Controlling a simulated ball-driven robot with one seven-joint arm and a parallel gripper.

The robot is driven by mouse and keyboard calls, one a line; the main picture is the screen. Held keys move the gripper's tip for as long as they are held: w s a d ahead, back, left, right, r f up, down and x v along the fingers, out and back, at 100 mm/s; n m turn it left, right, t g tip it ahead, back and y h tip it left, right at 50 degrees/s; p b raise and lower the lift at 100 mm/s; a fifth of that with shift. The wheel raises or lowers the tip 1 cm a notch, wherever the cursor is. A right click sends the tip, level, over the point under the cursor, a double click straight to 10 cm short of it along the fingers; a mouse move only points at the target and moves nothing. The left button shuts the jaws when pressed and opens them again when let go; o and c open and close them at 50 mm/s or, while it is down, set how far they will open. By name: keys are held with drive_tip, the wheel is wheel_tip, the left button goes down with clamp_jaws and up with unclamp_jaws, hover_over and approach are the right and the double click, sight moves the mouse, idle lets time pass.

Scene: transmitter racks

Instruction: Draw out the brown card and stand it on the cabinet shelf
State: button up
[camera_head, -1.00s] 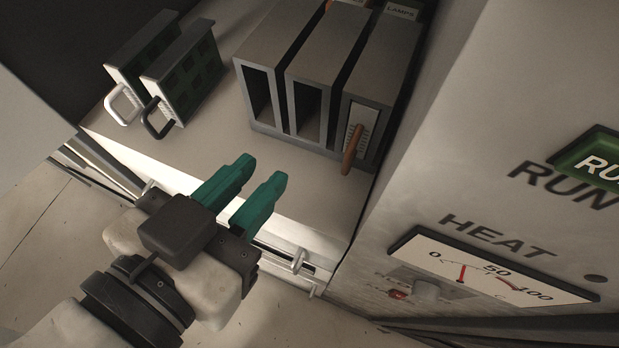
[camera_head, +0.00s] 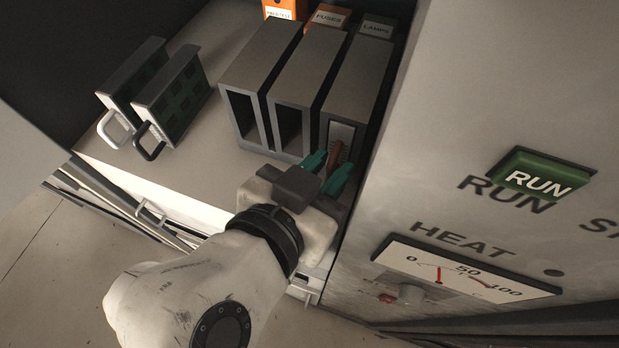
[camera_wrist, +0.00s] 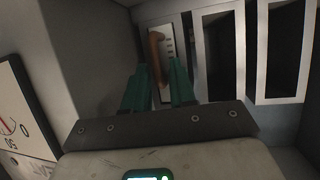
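The brown card sits in the rightmost slot of the rack (camera_head: 292,72). Its pale front plate (camera_head: 341,133) and brown handle (camera_head: 333,154) face me. The handle also shows in the wrist view (camera_wrist: 155,45). My gripper (camera_head: 331,166) has its green fingers apart, one on each side of the handle's lower end. In the wrist view a narrow gap shows beside the handle, so the fingers look not closed on it. The cabinet shelf (camera_head: 165,190) is the pale surface under the rack. The card's body is hidden inside the slot.
Two cards stand on the shelf at the left, one with a white handle (camera_head: 108,130), one with a black handle (camera_head: 149,142). The other two rack slots look empty. A panel with a green RUN button (camera_head: 541,176) and HEAT meter (camera_head: 465,269) rises close on the right.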

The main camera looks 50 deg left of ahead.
drive_tip(key=shift+w+a+f, duration=0.1)
drive_tip(key=shift+w+f, duration=0.1)
drive_tip(key=shift+w, duration=0.1)
clamp_jaws()
